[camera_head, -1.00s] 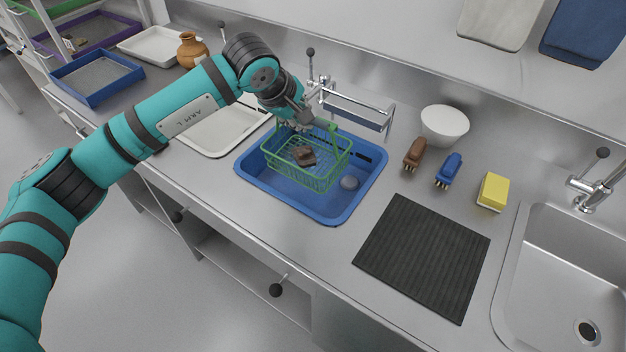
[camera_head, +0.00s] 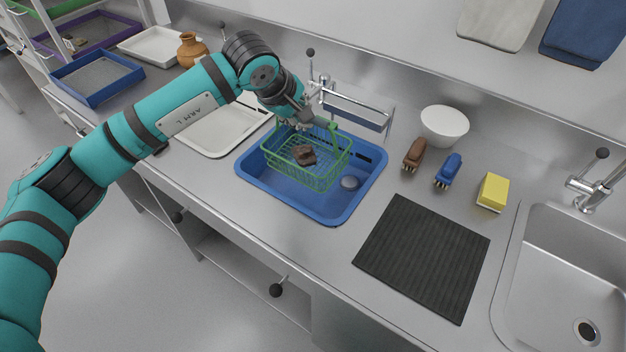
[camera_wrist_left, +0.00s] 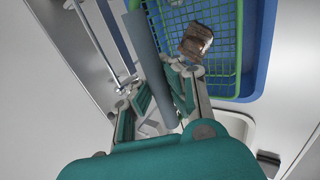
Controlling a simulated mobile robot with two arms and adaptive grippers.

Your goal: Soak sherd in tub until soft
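The brown sherd (camera_head: 305,155) lies in a green wire basket (camera_head: 320,182), which sits within the blue tub (camera_head: 343,217). In the left wrist view the sherd (camera_wrist_left: 196,41) shows dark and pale brown patches beside the green mesh (camera_wrist_left: 226,50). My left gripper (camera_head: 300,121) is above the basket's back rim. In the left wrist view its fingers (camera_wrist_left: 160,92) close around a grey-green bar, which looks like the basket's handle. I cannot tell the water level or whether the basket touches the tub's bottom. My right gripper is out of view.
A round grey piece (camera_head: 349,183) is in the tub's right side. A white tray (camera_head: 212,140) lies left, a tap (camera_head: 322,85) behind. To the right are a black mat (camera_head: 425,257), brown brush (camera_head: 413,155), blue brush (camera_head: 449,170), sponge (camera_head: 493,191), white bowl (camera_head: 445,124) and sink (camera_head: 560,270).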

